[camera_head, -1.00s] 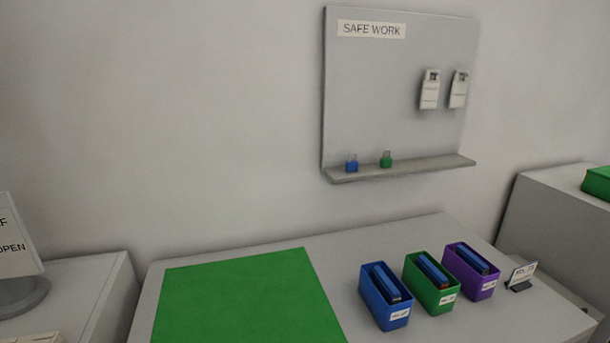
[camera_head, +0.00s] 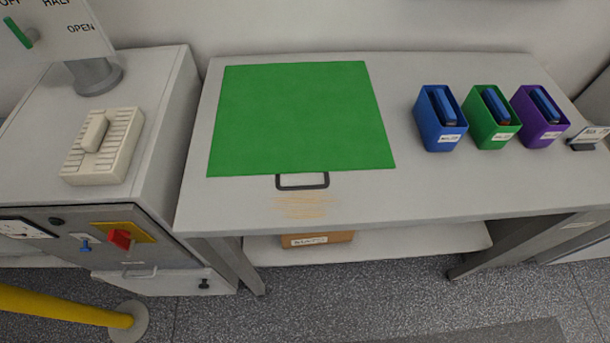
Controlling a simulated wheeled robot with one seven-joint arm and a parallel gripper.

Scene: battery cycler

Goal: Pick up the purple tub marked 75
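The purple tub (camera_head: 539,137) stands upright on the right part of the grey table, the rightmost of three tubs in a row. It holds a dark blue block and has a white label on its front, too small to read. A green tub (camera_head: 490,135) stands close to its left, and a blue tub (camera_head: 440,133) stands left of that. Each also holds a blue block and bears a label. My gripper is not in view.
A small sign (camera_head: 587,138) stands right of the purple tub. A green mat (camera_head: 300,120) covers the table's left half, with a dark handle (camera_head: 302,181) at its front edge. A grey cabinet (camera_head: 150,150) stands left. A yellow barrier (camera_head: 60,303) crosses the lower left.

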